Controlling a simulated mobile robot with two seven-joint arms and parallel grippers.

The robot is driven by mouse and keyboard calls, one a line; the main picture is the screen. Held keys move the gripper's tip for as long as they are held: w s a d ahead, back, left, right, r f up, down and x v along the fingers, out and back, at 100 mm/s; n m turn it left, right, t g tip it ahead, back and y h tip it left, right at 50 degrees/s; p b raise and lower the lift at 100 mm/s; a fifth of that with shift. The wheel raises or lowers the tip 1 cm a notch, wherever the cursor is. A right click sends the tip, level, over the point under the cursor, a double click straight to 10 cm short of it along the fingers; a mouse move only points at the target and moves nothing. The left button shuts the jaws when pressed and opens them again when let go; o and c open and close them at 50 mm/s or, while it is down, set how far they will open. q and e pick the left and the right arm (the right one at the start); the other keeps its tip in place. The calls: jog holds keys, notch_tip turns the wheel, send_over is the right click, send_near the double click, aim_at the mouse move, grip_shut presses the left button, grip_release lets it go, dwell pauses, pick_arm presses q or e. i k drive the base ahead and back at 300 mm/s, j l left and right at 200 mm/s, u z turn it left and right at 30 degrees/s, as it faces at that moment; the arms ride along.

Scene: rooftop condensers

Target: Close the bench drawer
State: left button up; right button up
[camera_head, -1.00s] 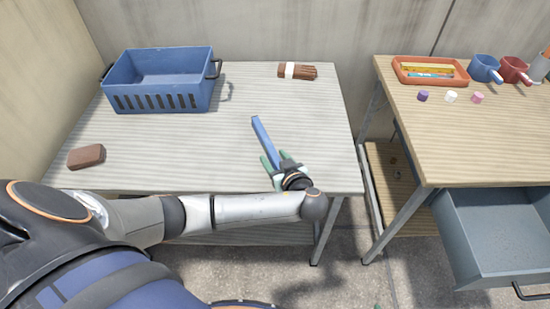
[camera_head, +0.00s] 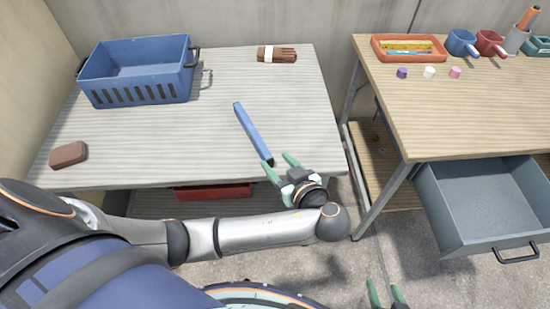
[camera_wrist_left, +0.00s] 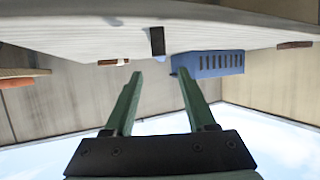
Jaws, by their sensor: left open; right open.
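The bench drawer (camera_head: 484,203) is a grey-blue open box pulled out under the right-hand wooden bench (camera_head: 480,110). Its inside looks empty. Its dark handle (camera_head: 516,254) is on the front face, at the lower right of the head view. My left gripper (camera_head: 278,165) is open and empty at the front edge of the left table, left of the drawer and well apart from it. Its open fingers also show in the left wrist view (camera_wrist_left: 158,85). My right gripper (camera_head: 387,292) is open at the bottom edge of the head view, left of the drawer; only its fingertips show.
The left table (camera_head: 190,140) holds a blue crate (camera_head: 140,85), a brown brick (camera_head: 68,154), a blue bar (camera_head: 252,132) and a brown bundle (camera_head: 277,54). The bench top holds an orange tray (camera_head: 408,56), mugs and small caps. Floor between my right gripper and the drawer looks clear.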

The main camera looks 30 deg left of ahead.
aim_at(472, 207)
jog(key=z, duration=1.25)
